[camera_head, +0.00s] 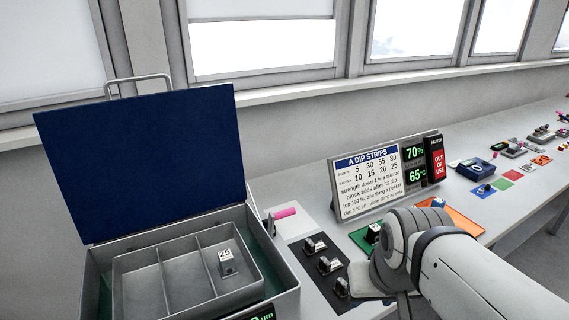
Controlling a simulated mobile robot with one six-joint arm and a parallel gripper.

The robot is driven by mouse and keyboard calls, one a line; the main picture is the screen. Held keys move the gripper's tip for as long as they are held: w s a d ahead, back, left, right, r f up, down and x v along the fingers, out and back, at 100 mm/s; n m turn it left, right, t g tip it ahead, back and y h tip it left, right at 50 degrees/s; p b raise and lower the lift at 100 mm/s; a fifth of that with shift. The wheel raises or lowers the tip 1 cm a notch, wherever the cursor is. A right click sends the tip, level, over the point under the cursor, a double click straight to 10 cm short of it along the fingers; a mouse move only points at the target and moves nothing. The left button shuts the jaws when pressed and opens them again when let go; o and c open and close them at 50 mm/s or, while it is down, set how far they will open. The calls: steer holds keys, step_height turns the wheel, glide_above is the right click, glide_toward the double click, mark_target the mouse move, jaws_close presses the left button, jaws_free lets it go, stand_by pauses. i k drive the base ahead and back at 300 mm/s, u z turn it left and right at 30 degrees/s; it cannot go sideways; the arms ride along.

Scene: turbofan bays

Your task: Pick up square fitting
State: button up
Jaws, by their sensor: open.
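Several small metal fittings stand on a black mat (303,257) beside the open case: a far fitting (315,245), a middle fitting (328,265) and a near fitting (342,287). They are too small to tell which one is square. My arm comes in from the lower right. The pale end part that I take for my gripper (368,281) is just right of the near fitting, open, with its fingertips mostly hidden by the wrist. I see nothing held in it.
A grey case (276,272) with a raised blue lid (145,160) stands at left; its divided tray holds a block marked 25 (227,263). A sign (376,172) stands behind the mats. A green mat (362,237) and orange mat (462,220) lie near my arm.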

mark_target(226, 268)
steer(key=u, duration=1.3)
